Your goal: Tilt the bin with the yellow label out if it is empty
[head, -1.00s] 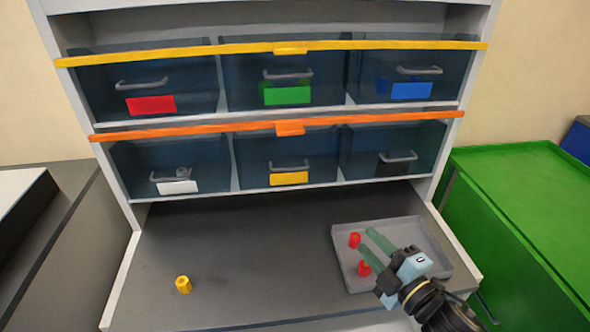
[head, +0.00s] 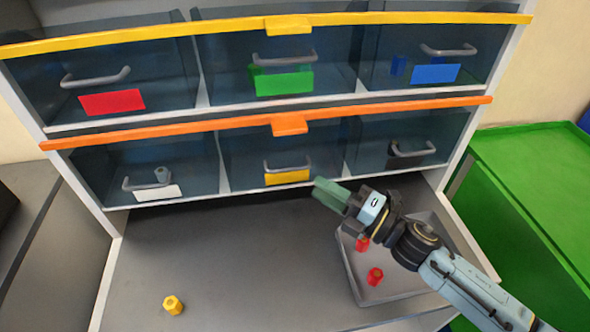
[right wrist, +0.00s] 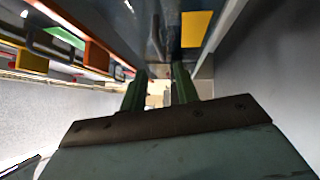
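The bin with the yellow label (head: 240,158) is the middle one of the lower row, dark and see-through, with a grey handle (head: 287,165). It stands upright in the rack and I see nothing inside it. Its yellow label (head: 287,177) also shows in the right wrist view (right wrist: 196,29). My right gripper (head: 330,193) is just below and right of this label in the head view. In the right wrist view its two green fingers (right wrist: 160,90) are apart with nothing between them. My left gripper is not in view.
An orange bar (head: 200,132) with a tab (head: 289,124) runs along the top of the lower row. A yellow bar (head: 150,34) crosses the upper row. A grey tray (head: 380,291) with red pieces (head: 375,277) and a yellow piece (head: 173,305) lie on the worktop.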

